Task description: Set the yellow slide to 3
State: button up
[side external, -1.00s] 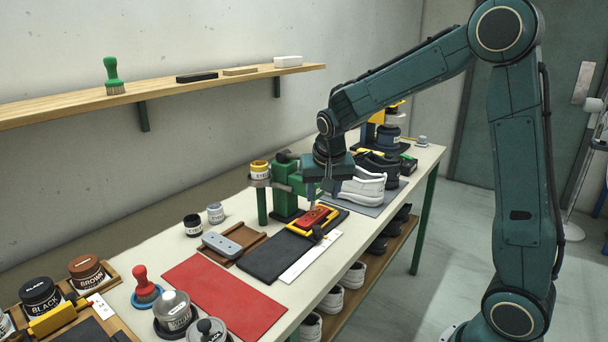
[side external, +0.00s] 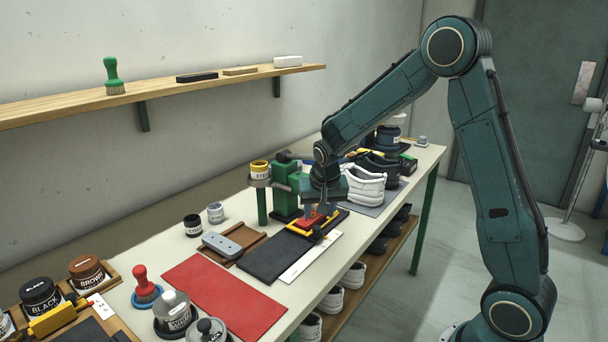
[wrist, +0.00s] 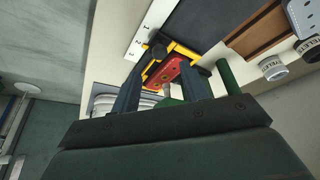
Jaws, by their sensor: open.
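The yellow slide (side external: 327,222) is a yellow frame lying around a red block (side external: 307,216) on a dark board beside the green press. A dark knob sits at its near end. A white scale strip (side external: 311,257) lies along the front edge of the board.
The green press (side external: 286,190) stands close behind the slide. White shoes (side external: 363,185) stand just right of my gripper. A dark mat (side external: 270,257), a red mat (side external: 222,295) and a brown tray (side external: 250,248) lie to the left. Small jars stand behind the tray.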

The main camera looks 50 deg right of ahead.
aim_at(317, 227)
jog(key=shift+x, duration=3.25)
jog(key=shift+c, duration=0.5)
grip_shut()
